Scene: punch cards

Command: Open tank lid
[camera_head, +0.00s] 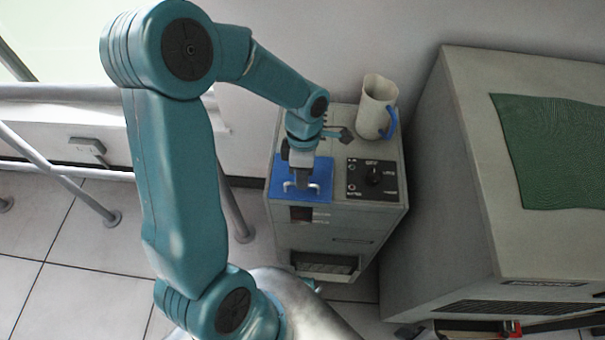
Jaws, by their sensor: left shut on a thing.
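The tank lid (318,183) is a blue rectangular panel on the top left of a small grey cabinet (367,218). It lies flat and looks closed. A pale metal handle (288,187) stands on the lid near its front edge. My left gripper (301,184) points down over the lid and is shut on the handle. The wrist hides the back part of the lid. My right gripper is not in view.
A white jug (373,108) with a blue handle stands at the cabinet's back right. A black panel with a knob (372,177) is right of the lid. A larger grey cabinet (470,170) with a green mat (550,150) stands at right. Metal rails (60,165) are at left.

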